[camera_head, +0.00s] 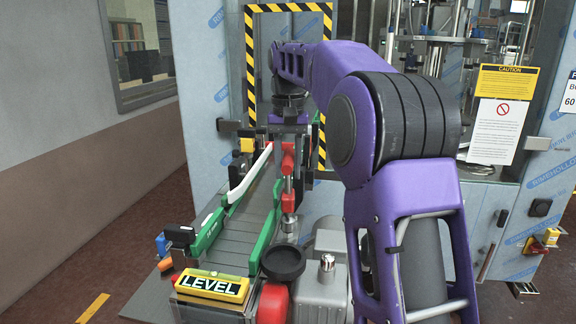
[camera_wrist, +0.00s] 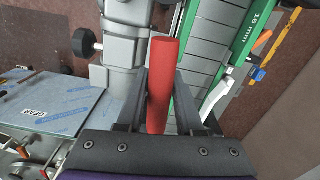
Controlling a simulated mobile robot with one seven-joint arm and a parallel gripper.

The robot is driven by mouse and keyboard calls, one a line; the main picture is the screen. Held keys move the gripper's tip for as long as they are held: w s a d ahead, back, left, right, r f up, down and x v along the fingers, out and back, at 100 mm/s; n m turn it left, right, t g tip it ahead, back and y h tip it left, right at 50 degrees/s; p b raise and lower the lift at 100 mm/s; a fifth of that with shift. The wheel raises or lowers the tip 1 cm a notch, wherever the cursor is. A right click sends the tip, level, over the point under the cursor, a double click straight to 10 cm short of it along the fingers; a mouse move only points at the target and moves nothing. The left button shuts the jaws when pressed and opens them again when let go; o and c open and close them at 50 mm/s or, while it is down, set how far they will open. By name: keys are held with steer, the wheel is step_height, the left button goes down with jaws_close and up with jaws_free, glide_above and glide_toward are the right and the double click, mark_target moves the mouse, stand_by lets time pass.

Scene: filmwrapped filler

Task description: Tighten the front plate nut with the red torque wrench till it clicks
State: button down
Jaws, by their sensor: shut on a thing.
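The red torque wrench (camera_wrist: 160,85) shows in the wrist view as a smooth red cylinder between the two dark fingers of my gripper (camera_wrist: 162,100). My gripper is shut on it. In the head view my gripper (camera_head: 288,186) points down beside the conveyor, with red parts (camera_head: 287,165) of the wrench showing at it.
The conveyor (camera_head: 245,232) with green side rails runs beside my gripper. A yellow LEVEL block (camera_head: 212,287), a black round cap (camera_head: 283,263) and a red wheel (camera_head: 273,303) stand at its near end. A striped frame (camera_head: 249,60) and film-wrapped panels stand behind.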

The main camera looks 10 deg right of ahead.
steer(key=shift+f, duration=0.15)
stand_by(0.5)
steer(key=shift+f+b, duration=0.45)
steer(key=shift+f, duration=0.45)
steer(key=shift+m, duration=0.3)
steer(key=shift+m+p, duration=0.95)
steer(key=shift+m, duration=0.35)
